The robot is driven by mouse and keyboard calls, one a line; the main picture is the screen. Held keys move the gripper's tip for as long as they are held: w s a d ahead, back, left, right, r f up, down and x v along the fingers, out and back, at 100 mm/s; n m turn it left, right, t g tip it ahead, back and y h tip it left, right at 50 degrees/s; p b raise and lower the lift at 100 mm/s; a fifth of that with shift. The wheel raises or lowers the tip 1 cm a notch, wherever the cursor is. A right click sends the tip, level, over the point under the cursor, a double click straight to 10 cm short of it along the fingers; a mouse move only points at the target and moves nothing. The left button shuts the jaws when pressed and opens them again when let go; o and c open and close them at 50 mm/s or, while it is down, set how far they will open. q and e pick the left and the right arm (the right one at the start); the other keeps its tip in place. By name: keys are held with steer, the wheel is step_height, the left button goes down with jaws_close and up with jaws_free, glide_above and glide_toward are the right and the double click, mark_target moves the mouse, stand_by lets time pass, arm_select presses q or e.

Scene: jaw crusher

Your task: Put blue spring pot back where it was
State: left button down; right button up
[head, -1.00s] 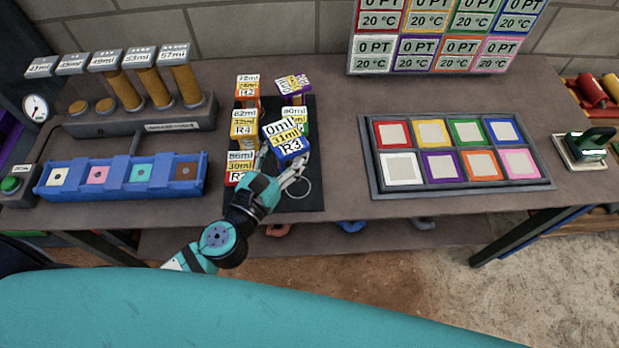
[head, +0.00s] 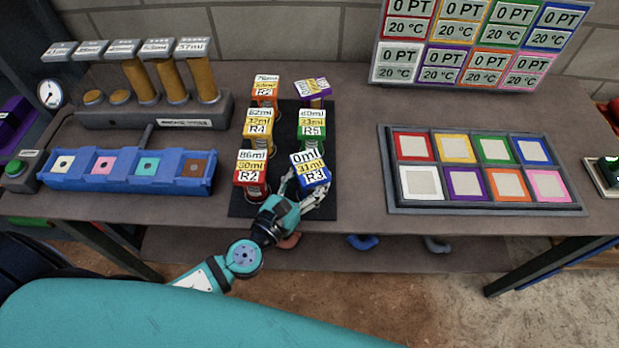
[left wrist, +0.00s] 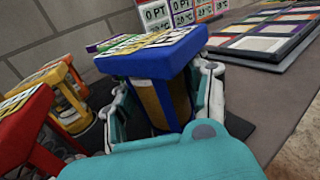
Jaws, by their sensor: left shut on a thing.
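The blue spring pot (head: 309,170) has a blue-rimmed lid with a label reading 0ml, 31ml and R3. It is at the front right of the black mat (head: 291,207), in front of the green pot (head: 311,126) and right of the red pot (head: 251,168). My left gripper (head: 303,193) is shut on the blue pot from the front. In the left wrist view the blue pot (left wrist: 157,60) is between the fingers, with its brownish body below the lid. Whether its base touches the mat is hidden. My right gripper is not in view.
A yellow pot (head: 258,124), an orange pot (head: 265,90) and a purple pot (head: 312,90) also stand on the mat. A blue holder (head: 128,178) lies left, and a tray of coloured squares (head: 390,190) lies right. Bare table separates mat and tray.

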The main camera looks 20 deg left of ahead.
arm_select(q)
steer(key=shift+f, duration=0.15)
steer(key=c, duration=0.6)
jaws_free()
steer(key=shift+s+r, duration=0.1)
steer(key=shift+r, duration=0.15)
steer(key=b+v, duration=0.5)
steer(key=v, duration=0.7)
